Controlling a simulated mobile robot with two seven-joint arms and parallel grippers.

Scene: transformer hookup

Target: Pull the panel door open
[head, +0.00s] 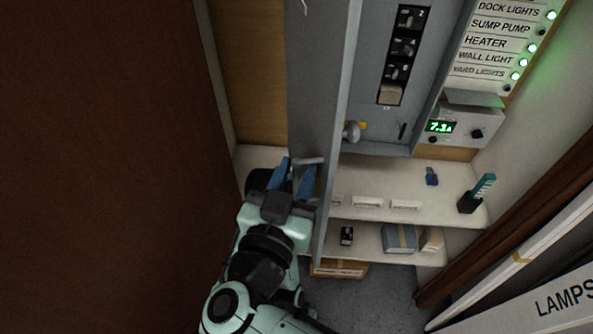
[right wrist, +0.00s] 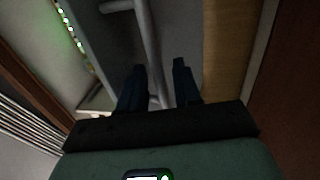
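The grey panel door (head: 318,80) stands swung open to the left of the grey panel box (head: 376,100), whose inside with black breakers (head: 404,45) is exposed. The door's bar handle (head: 310,161) is on its left-hand face, low down. My right gripper (head: 293,172) is at this handle with its two blue fingers apart. In the right wrist view the handle (right wrist: 148,45) runs down toward the space between the fingertips (right wrist: 158,80); I cannot tell whether they touch it. My left gripper is not in view.
A labelled switch board (head: 495,45) with green lights and a small display unit (head: 455,127) are right of the box. A shelf (head: 390,185) below holds small items, including a blue one (head: 431,176). A brown surface (head: 100,160) fills the left side.

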